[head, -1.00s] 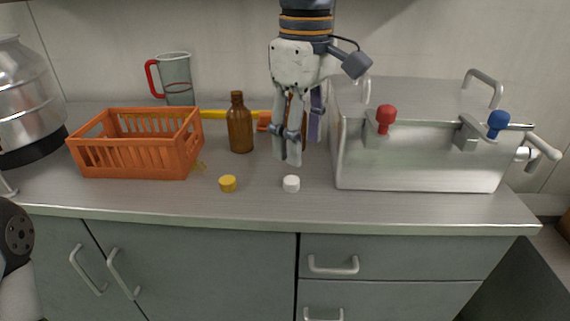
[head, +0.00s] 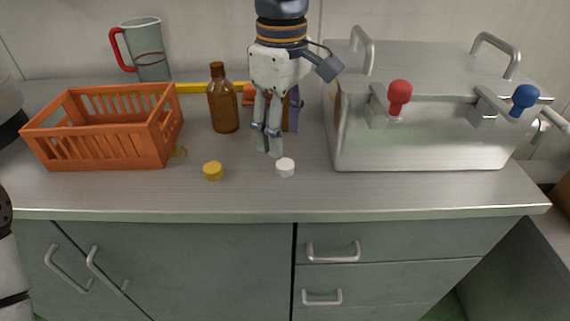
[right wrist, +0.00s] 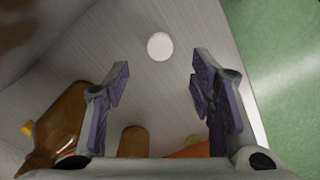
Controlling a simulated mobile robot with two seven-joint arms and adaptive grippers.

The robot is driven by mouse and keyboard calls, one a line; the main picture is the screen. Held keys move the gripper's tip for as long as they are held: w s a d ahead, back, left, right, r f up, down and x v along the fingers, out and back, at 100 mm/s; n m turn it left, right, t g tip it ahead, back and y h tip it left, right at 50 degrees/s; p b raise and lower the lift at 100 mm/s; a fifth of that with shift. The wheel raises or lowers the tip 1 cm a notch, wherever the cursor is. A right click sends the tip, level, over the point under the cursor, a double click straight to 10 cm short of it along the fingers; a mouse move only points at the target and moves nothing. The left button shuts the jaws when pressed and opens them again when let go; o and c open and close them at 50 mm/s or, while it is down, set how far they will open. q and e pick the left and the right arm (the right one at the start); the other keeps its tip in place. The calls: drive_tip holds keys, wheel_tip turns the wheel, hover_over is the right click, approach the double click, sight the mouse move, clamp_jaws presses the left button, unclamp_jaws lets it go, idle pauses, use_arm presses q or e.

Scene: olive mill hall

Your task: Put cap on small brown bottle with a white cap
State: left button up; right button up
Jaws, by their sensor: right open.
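A white cap (head: 285,167) lies on the counter near its front edge. In the right wrist view the white cap (right wrist: 160,46) shows beyond my fingertips. My right gripper (head: 279,142) is open and empty, pointing down just behind the white cap in the head view. A larger brown bottle (head: 223,104) stands uncapped to the left of this gripper. My left gripper is not seen.
An orange crate (head: 150,140) and a grey jug with a red handle (head: 150,50) stand left. A steel unit with red and blue knobs (head: 430,145) blocks the right. The front strip of counter is clear.

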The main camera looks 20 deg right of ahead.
sight(286, 163)
drive_tip(key=shift+f, duration=0.4)
drive_tip(key=f, duration=0.5)
drive_tip(key=shift+s+d+f, duration=0.1)
drive_tip(key=shift+s+d, duration=0.1)
drive_tip(key=c, duration=0.8)
